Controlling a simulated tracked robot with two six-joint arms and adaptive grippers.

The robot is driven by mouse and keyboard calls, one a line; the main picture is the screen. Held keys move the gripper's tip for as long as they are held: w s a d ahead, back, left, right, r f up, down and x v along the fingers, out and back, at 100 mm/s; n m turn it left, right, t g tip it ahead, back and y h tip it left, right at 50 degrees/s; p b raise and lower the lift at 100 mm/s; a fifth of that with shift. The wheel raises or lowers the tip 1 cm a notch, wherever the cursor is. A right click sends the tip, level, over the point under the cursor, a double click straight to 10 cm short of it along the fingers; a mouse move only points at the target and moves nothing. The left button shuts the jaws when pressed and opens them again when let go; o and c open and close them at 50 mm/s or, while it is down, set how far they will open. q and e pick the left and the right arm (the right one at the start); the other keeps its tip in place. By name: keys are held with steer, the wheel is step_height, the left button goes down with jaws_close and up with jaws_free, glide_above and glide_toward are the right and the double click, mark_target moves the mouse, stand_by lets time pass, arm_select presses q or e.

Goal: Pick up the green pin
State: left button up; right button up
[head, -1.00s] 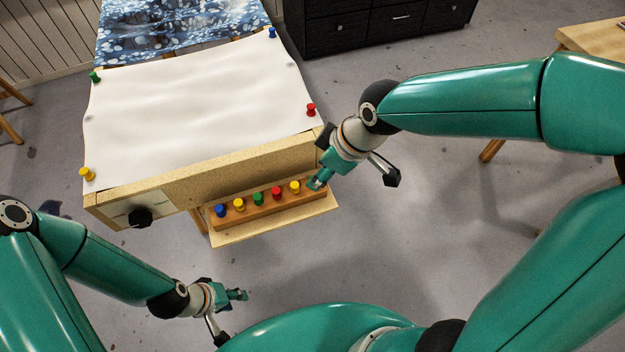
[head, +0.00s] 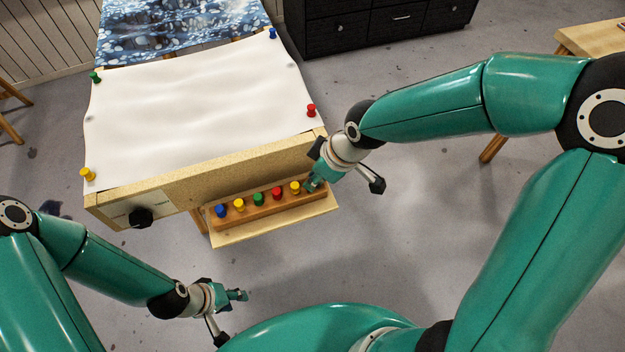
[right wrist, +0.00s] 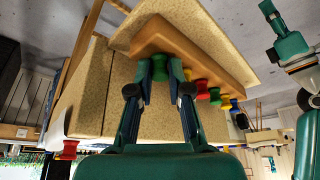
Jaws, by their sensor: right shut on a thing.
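A wooden rack (head: 228,222) on a small ledge at the table's front holds a row of coloured pins. A green pin (head: 258,199) stands in its middle, between yellow and red ones. Another green pin (head: 95,77) sits at the far left corner of the white cloth. My right gripper (head: 310,186) is at the rack's right end. In the right wrist view its fingers (right wrist: 160,72) are shut on a green pin (right wrist: 160,66) at that end, which they partly hide. My left gripper (head: 243,295) hangs over the floor, apart from the rack; its jaw state is unclear.
White cloth (head: 200,110) covers the frame, with a yellow pin (head: 87,174), red pin (head: 311,110) and blue pin (head: 272,33) at its other corners. A black knob (head: 141,218) juts from the frame's front left. A dark cabinet (head: 375,22) stands behind; floor in front is clear.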

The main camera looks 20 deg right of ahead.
stand_by(0.3)
step_height(320, 180, up, 20)
steer(key=p, duration=0.1)
steer(key=shift+p, duration=0.4)
steer(key=shift+f, duration=0.1)
stand_by(0.3)
